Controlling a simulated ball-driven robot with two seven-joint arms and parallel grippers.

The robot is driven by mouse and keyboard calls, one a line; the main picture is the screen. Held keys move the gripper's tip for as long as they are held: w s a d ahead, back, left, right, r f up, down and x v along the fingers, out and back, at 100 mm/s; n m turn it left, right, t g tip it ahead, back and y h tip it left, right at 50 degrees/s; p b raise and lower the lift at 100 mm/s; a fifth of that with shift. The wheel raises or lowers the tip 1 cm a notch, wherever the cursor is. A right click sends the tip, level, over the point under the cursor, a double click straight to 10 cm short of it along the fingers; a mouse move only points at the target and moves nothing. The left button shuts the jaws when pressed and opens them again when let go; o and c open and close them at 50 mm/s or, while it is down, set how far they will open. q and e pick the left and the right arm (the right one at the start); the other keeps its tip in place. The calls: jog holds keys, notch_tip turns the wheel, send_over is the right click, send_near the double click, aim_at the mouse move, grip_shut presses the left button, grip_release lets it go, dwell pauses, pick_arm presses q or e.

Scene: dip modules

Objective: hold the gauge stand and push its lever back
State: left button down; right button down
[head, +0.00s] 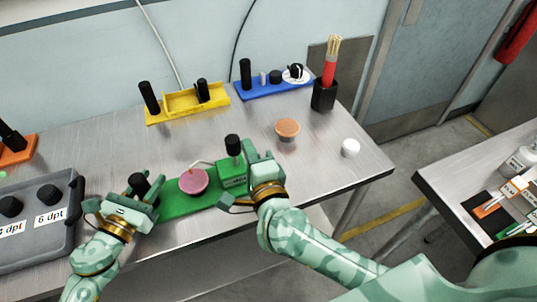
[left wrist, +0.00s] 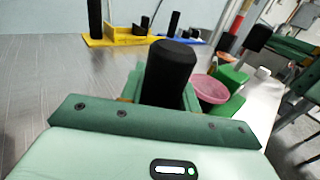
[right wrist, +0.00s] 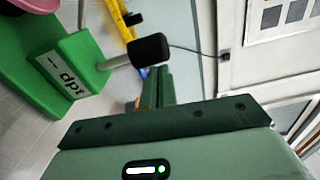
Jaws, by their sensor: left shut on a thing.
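The green gauge stand (head: 172,212) lies along the table's front edge, with a pink bowl (head: 193,182) in its middle. Its green block (head: 231,173), labelled "1 dpt" in the right wrist view (right wrist: 72,68), carries a lever with a black knob (head: 233,144). My left gripper (head: 143,190) is shut on the stand's black post (left wrist: 170,72) at the left end. My right gripper (head: 259,157) is just right of the block and lever. Its fingers (right wrist: 159,88) look closed together, with nothing visible between them. The lever knob (right wrist: 150,50) appears close to the fingertips; contact cannot be told.
Behind stand a yellow stand (head: 185,103) and a blue stand (head: 272,88). An orange bowl (head: 287,129), a white cap (head: 350,147) and a black holder with sticks (head: 323,95) are to the right. A grey tray (head: 30,255) lies at left.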

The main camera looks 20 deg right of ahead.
jog(key=shift+d, duration=0.1)
jog(key=s+d, duration=0.3)
jog(key=s, duration=0.8)
jog(key=shift+d, duration=0.25)
pick_arm(q)
jog(key=c, duration=0.9)
grip_release()
jog(key=shift+c, duration=0.2)
jog(key=shift+r, duration=0.15)
pick_arm(e)
jog(key=shift+r, duration=0.1)
